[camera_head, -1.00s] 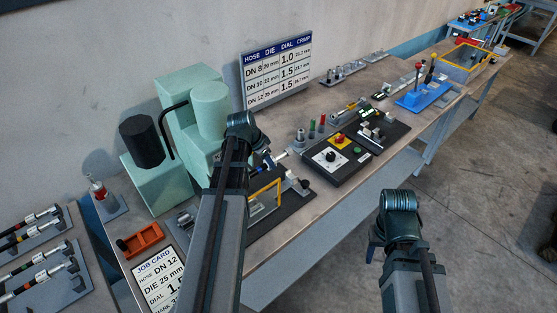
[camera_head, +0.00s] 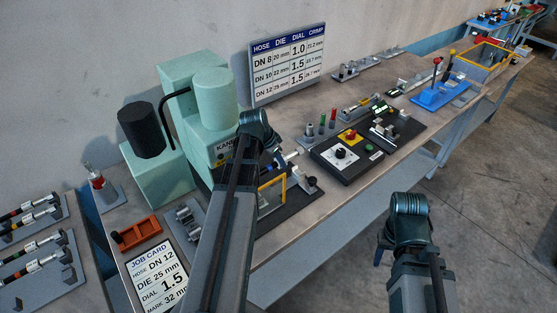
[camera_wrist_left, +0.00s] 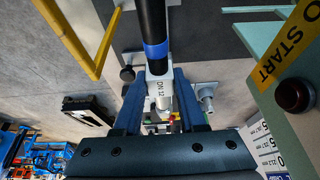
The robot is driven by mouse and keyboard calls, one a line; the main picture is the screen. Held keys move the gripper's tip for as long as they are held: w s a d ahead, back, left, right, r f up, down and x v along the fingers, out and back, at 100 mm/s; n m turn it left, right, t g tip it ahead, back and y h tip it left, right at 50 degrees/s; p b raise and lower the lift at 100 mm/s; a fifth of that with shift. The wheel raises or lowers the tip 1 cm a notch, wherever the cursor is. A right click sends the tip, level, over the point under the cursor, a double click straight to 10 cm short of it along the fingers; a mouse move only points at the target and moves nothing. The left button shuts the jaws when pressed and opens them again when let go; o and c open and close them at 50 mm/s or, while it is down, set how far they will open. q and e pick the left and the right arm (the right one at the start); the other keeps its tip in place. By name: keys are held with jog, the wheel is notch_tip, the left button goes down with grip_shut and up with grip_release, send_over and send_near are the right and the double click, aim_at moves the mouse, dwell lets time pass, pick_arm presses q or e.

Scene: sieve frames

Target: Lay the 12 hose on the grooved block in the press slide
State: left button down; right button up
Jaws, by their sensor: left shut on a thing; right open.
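My left gripper (camera_wrist_left: 158,98) is shut on the DN 12 hose; its fingers clasp a silver ferrule marked DN 12. In the left wrist view the black hose (camera_wrist_left: 153,18) with a blue band (camera_wrist_left: 156,50) runs up from the ferrule. In the head view my left gripper (camera_head: 274,163) is in front of the green press (camera_head: 218,105), above the yellow frame (camera_head: 271,193); my arm hides most of the hose. The grooved block and press slide cannot be made out clearly. My right gripper (camera_head: 381,250) is open and empty, off the bench's front edge.
The yellow frame stands close to the held hose. A black control panel (camera_head: 340,154) is to its right. A job card (camera_head: 160,275), an orange tray (camera_head: 140,232) and a rack of hoses (camera_head: 35,270) are at left. Floor is clear around my right gripper.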

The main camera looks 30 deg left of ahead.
aim_at(269, 166)
pick_arm(q)
jog(key=shift+f, duration=0.2)
notch_tip(269, 166, down, 8)
jog(key=b, duration=0.9)
jog(key=shift+f, duration=0.25)
jog(key=shift+f+b, duration=0.5)
jog(key=shift+f, duration=0.05)
dwell(0.5)
jog(key=shift+c, duration=2)
grip_release()
jog(key=shift+r, duration=0.2)
jog(key=p+v, duration=1.2)
jog(key=shift+s+r, duration=0.15)
jog(key=shift+r, duration=0.05)
jog(key=shift+s+a+r+p, duration=0.2)
jog(key=shift+r+p, duration=0.2)
